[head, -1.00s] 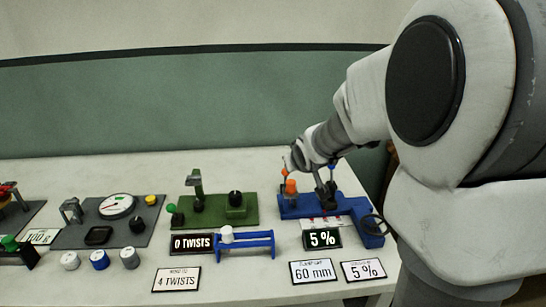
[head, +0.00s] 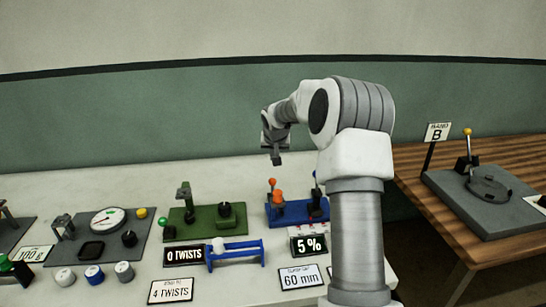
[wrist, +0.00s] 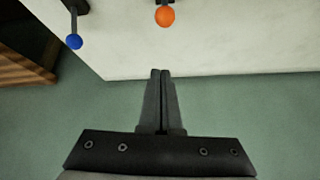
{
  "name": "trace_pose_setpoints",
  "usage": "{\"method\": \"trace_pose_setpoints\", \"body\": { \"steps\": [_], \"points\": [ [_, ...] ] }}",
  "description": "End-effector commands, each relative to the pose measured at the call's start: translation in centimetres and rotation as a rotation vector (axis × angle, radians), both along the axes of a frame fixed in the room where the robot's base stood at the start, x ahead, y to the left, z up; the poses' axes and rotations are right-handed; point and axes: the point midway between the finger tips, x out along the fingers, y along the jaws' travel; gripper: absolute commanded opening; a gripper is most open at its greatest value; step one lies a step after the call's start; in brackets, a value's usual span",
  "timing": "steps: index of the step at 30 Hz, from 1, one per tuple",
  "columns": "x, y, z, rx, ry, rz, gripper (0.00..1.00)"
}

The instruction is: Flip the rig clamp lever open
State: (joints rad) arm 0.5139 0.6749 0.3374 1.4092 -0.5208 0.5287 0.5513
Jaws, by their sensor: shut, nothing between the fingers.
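The blue rig (head: 292,216) stands on the white bench. It has an orange-topped lever (head: 272,183) at its left and a second, blue-tipped lever (wrist: 74,41), clearest in the wrist view. The orange ball (wrist: 165,16) also shows at the top of the wrist view. No label tells me which one is the clamp lever. My gripper (head: 277,159) is shut and empty, raised above and behind the rig, touching nothing. Its closed fingers (wrist: 161,72) point toward the bench edge in the wrist view. My arm hides the rig's right end.
A green winding rig (head: 208,220) with a 0 TWISTS display (head: 185,255) stands to the left, near a blue spool stand (head: 236,252). A 5% display (head: 307,245) is in front. A wooden bench (head: 520,160) at right holds a grey plate with a yellow-knobbed lever (head: 467,132).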

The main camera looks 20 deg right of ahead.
Motion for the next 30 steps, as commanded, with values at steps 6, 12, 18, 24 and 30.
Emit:
{"method": "trace_pose_setpoints", "body": {
  "steps": [6, 12, 18, 24, 30],
  "points": [
    [2.1, -0.9, -3.6, 0.002, 0.001, 0.001, 0.0],
    [3.1, -1.2, -5.8, -0.002, 0.001, 0.002, 0.0],
    [1.2, -0.2, -6.3, -0.002, 0.0, 0.002, 0.0],
    [0.3, 0.3, -6.5, -0.002, -0.001, 0.002, 0.0],
    [0.0, 0.4, -6.5, -0.001, 0.0, 0.002, 0.0]
  ]
}}
